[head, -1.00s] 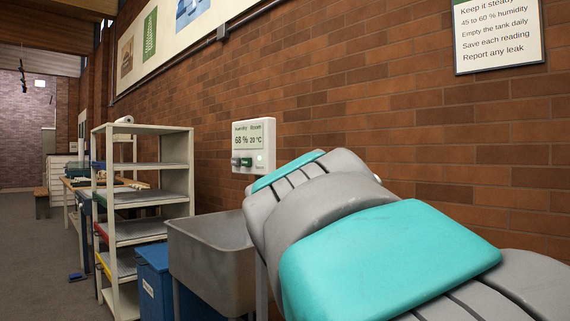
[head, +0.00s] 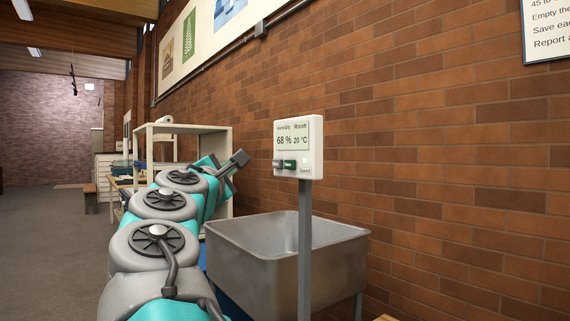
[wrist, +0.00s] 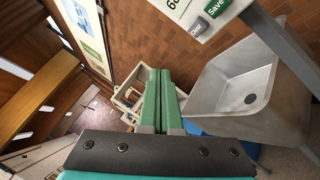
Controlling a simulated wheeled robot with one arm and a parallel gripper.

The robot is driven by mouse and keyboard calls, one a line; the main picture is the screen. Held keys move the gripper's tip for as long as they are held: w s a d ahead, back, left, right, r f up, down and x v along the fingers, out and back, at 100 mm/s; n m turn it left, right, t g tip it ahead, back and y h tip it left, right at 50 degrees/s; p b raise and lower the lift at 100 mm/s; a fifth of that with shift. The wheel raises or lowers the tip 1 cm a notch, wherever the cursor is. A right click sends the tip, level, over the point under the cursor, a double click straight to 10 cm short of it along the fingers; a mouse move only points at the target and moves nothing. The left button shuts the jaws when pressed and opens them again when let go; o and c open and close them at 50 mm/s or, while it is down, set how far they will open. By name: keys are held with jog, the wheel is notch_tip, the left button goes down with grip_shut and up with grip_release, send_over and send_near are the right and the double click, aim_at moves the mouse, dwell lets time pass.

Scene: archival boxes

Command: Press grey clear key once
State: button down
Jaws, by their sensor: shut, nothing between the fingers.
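A white humidity panel (head: 299,127) stands on a grey post (head: 305,235) in front of the brick wall. Its screen reads 68 % and 20 °C. The grey clear key (head: 278,163) is at its lower left, beside the green save key (head: 290,163). In the wrist view the grey clear key (wrist: 198,27) and green save key (wrist: 215,8) show at the top right, tilted. My gripper (head: 241,158) is to the left of the panel, apart from it, at about key height in the picture. In the wrist view its green fingers (wrist: 160,75) are together and empty.
A steel sink (head: 285,245) stands below and behind the panel; it also fills the right of the wrist view (wrist: 240,95). A pale shelf unit (head: 222,150) is behind my arm. Open floor (head: 45,225) lies at the left.

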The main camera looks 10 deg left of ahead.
aim_at(278, 164)
jog(key=shift+a+f+n, duration=0.1)
jog(key=shift+a+n, duration=0.2)
jog(key=shift+a, duration=0.25)
jog(key=shift+d, duration=0.1)
jog(key=w+d+b, duration=0.1)
jog(key=w+d, duration=0.4)
jog(key=w, duration=0.1)
jog(key=shift+w+d+b, duration=0.3)
dwell(1.9)
jog(key=shift+w+d, duration=0.25)
jog(key=shift+w, duration=0.05)
